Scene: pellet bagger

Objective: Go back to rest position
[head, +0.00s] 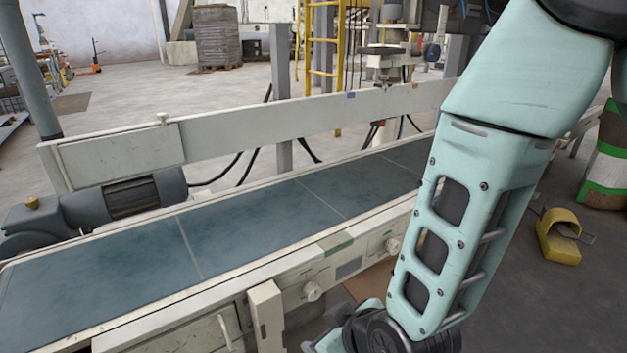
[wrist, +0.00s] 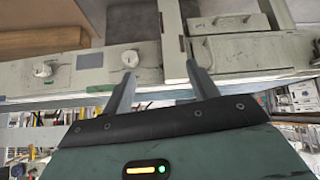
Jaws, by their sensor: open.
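My gripper (wrist: 158,88) shows in the wrist view with its two dark fingers spread apart. Nothing is between them. The fingers point towards the pale side panel of the conveyor, near a vertical bracket (wrist: 172,45); whether they touch it I cannot tell.
The conveyor belt (head: 130,255) is bare and runs across the view. Its front panel carries knobs (head: 312,291) and a bracket (head: 266,316) close to my arm. A motor (head: 120,200) sits behind at left. A yellow foot pedal (head: 558,235) stands on the floor at right.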

